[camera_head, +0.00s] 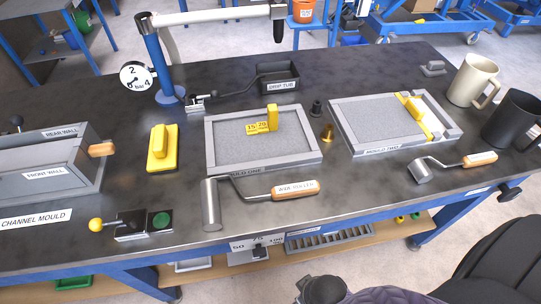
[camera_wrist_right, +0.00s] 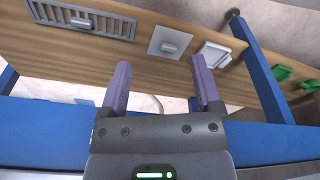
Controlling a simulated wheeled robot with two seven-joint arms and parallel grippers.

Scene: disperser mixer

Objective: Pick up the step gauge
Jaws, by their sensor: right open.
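A small yellow stepped block marked 15 and 20 (camera_head: 262,123), which looks like the step gauge, stands on the grey fill of the tray labelled mould one (camera_head: 215,165), near its back edge. My right gripper (camera_wrist_right: 160,62) shows in the right wrist view with its two purple fingers apart and nothing between them. It faces the blue table frame and lower shelf, away from the step gauge. My left gripper is not in view.
A yellow float (camera_head: 163,150) stands left of mould one, and mould two (camera_head: 395,149) lies to the right. The air roller (camera_head: 295,190) lies along the front. A blue post with a gauge (camera_head: 137,76) and a drip tub (camera_head: 278,75) stand behind. Two mugs stand far right.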

